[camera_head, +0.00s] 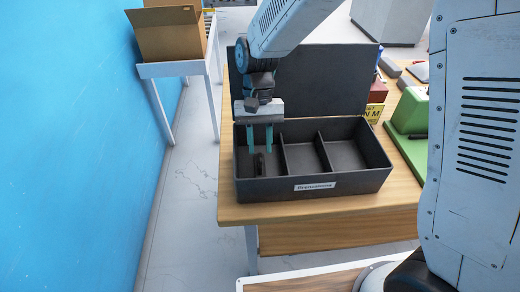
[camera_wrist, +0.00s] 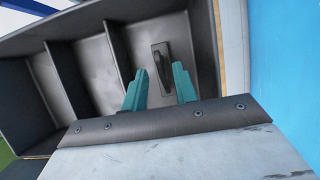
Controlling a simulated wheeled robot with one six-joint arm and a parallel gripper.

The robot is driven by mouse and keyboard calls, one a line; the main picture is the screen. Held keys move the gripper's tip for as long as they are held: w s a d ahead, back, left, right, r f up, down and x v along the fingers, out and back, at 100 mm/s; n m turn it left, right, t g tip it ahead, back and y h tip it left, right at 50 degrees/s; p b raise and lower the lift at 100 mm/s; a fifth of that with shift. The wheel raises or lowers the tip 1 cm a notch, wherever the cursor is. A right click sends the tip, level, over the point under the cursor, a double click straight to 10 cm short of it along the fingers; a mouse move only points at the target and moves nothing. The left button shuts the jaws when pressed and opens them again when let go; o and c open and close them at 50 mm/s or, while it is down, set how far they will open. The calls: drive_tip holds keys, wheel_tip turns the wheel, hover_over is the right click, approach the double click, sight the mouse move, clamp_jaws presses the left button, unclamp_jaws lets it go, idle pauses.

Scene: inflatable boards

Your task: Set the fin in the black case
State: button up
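The black case (camera_head: 345,187) stands open on the wooden table, its lid tilted up at the back. Dividers split it into three compartments. The fin (camera_head: 260,165), a small dark piece with a narrow base, is in the left compartment; in the wrist view the fin (camera_wrist: 161,68) rests on the compartment floor, apart from the walls. My gripper (camera_head: 260,150) points down over that same compartment. In the wrist view my gripper (camera_wrist: 160,82) has its teal fingers spread with nothing between them, and the fin shows beyond the tips. The other two compartments look empty.
The wooden table (camera_head: 290,212) has a green block (camera_head: 410,112) and a red-and-yellow box (camera_head: 376,100) right of the case. A white table (camera_head: 172,69) with a cardboard box (camera_head: 165,35) stands at back left. A blue board (camera_head: 70,130) fills the left side, with clear floor between.

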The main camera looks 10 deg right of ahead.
drive_tip(key=v, duration=1)
drive_tip(key=shift+r, duration=0.2)
drive_tip(key=shift+w, duration=0.15)
drive_tip(key=s+d+r+t, duration=0.2)
drive_tip(key=s+d+r, duration=0.4)
drive_tip(key=d, duration=0.2)
drive_tip(key=s+d+t, duration=0.2)
drive_tip(key=s+d, duration=0.4)
drive_tip(key=s, duration=0.3)
drive_tip(key=s+d+t, duration=0.1)
drive_tip(key=s+d, duration=0.5)
drive_tip(key=s, duration=0.3)
drive_tip(key=shift+d+r+t, duration=0.3)
drive_tip(key=shift+r+t, duration=0.05)
drive_tip(key=shift+t, duration=0.05)
